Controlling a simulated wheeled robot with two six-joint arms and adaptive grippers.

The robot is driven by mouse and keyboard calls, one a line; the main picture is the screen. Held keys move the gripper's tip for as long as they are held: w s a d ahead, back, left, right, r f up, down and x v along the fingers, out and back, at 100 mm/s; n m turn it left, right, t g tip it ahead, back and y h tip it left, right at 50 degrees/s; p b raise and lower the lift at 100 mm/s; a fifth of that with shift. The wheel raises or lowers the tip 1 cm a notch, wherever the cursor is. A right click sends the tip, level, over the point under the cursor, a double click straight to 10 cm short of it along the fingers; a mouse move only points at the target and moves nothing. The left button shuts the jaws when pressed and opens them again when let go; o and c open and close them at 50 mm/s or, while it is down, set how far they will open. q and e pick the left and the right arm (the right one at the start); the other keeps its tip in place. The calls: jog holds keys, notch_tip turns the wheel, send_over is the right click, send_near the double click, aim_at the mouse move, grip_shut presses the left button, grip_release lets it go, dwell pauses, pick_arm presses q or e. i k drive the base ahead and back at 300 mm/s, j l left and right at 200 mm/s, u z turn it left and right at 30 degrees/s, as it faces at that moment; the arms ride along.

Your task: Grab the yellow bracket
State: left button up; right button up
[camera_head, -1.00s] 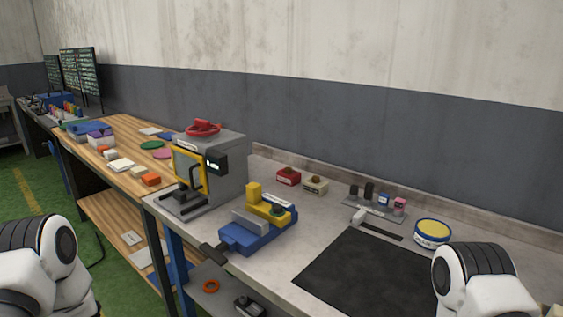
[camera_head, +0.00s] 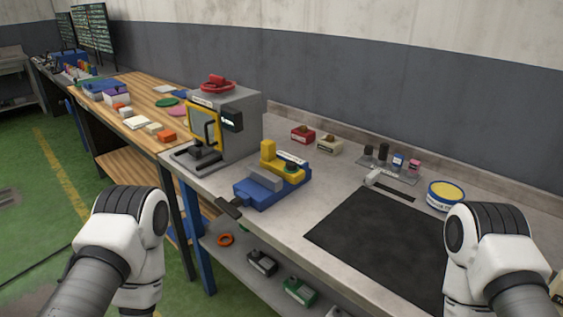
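A yellow bracket (camera_head: 270,158) sits at the blue vise (camera_head: 262,194) on the grey bench. It looks L-shaped, with a short upright part at its left and a low part running right. The vise's grey jaw block stands in front of it. A dark round piece and a pale label lie by its low part. Only white and black links of my two arms show, at the lower left and lower right. Neither gripper is in view, and no arm part touches the bracket.
A grey machine (camera_head: 225,125) with a yellow-framed door stands left of the vise. A black mat (camera_head: 380,245) lies to its right. A red box (camera_head: 303,134), a cream box (camera_head: 329,143) and a yellow-topped tin (camera_head: 445,194) stand farther back. A wooden table (camera_head: 120,110) adjoins at left.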

aim_at(269, 161)
jog(key=j+z, duration=1.1)
jog(key=k+j, duration=0.05)
jog(key=j, duration=0.05)
